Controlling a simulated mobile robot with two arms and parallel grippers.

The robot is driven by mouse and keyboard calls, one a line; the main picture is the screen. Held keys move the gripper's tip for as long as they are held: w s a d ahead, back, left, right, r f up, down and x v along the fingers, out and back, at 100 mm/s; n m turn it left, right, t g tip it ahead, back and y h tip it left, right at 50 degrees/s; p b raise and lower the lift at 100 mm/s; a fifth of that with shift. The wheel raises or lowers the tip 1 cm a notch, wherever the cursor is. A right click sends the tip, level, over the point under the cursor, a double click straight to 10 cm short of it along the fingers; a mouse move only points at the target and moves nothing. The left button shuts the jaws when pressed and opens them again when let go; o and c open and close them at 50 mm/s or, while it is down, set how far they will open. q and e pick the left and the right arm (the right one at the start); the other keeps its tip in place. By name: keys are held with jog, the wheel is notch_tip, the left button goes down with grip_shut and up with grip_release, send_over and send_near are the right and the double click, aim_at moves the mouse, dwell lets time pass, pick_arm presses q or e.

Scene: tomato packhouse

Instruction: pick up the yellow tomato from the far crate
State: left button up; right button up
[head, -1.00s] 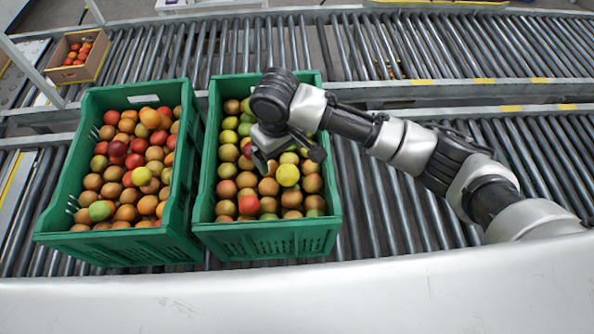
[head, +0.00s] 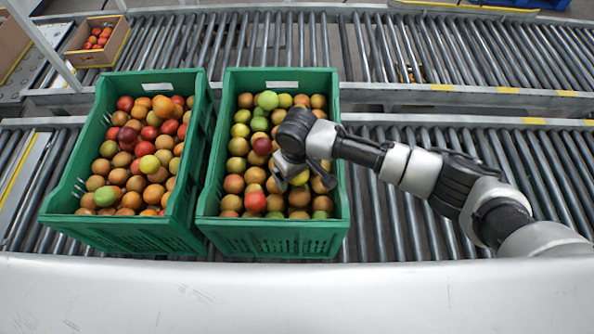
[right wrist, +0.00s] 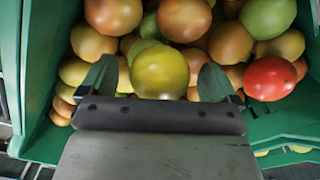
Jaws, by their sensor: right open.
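The right green crate (head: 270,240) is filled with mostly brownish-orange, green and red tomatoes. A yellow tomato (head: 300,178) lies on its top layer, partly hidden by my right gripper (head: 297,172), which is low over it. In the right wrist view, the yellow tomato (right wrist: 160,72) sits between the two spread fingers of my right gripper (right wrist: 157,70). The gripper is open and holds nothing; whether a finger touches the tomato I cannot tell. Another yellow tomato (head: 149,164) lies in the left green crate (head: 125,232). My left gripper is not in view.
Both green crates stand side by side on a roller conveyor (head: 400,225). Other tomatoes crowd close around the yellow one. A cardboard box (head: 93,57) of red tomatoes stands at the far left.

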jog(key=shift+f, duration=0.35)
jog(key=c, duration=0.8)
jog(key=shift+o, duration=0.2)
jog(key=shift+r, duration=0.1)
